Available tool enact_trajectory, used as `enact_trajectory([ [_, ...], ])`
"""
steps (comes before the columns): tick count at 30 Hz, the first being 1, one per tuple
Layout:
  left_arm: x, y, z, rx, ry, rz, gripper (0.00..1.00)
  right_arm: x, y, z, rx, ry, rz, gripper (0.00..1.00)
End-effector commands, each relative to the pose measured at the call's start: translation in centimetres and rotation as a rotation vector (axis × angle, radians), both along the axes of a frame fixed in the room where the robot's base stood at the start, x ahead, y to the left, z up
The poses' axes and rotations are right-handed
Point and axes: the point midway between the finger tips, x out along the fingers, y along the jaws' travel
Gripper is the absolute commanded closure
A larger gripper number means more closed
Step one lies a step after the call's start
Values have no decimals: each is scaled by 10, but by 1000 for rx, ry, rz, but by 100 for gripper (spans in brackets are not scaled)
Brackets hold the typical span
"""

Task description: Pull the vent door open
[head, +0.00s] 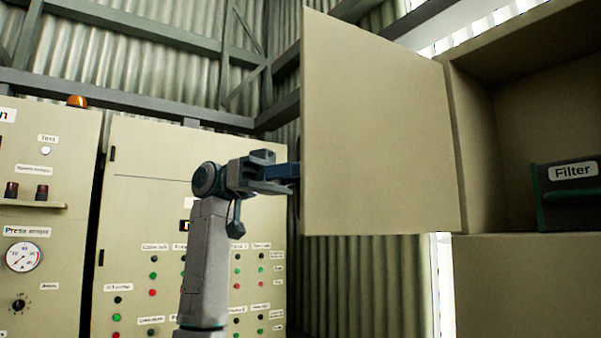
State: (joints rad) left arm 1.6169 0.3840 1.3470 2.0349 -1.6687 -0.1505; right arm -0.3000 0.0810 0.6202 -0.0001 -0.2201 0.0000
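The vent door (375,130) is a large flat beige panel in the middle of the head view. It stands swung open, with its right edge at the side of the beige vent box (475,150). My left gripper (288,173) is at the door's left edge, below mid-height. Its fingers reach to or behind that edge, so their tips are partly hidden. I cannot tell whether they touch the door or hold anything. A handle on the door is not clearly visible. My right gripper is not in view.
Inside the open box is a dark filter (570,192) with a green handle and a "Filter" label. A beige control cabinet (140,210) with several buttons stands behind my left arm. A panel with a gauge (24,257) is at far left. Corrugated wall lies behind the door.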

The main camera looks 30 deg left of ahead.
Motion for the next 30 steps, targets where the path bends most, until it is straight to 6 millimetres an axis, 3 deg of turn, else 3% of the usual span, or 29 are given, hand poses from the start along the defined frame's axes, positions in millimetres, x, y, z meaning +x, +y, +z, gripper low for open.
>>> enact_trajectory([
  [8, 1, 7, -1, -1, 0, 1, 68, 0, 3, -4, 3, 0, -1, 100],
  [21, 9, 88, -1, -2, 2, 1, 68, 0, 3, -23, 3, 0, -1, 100],
  [30, 11, 107, 0, 1, 0, 0, 68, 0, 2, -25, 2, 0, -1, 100],
])
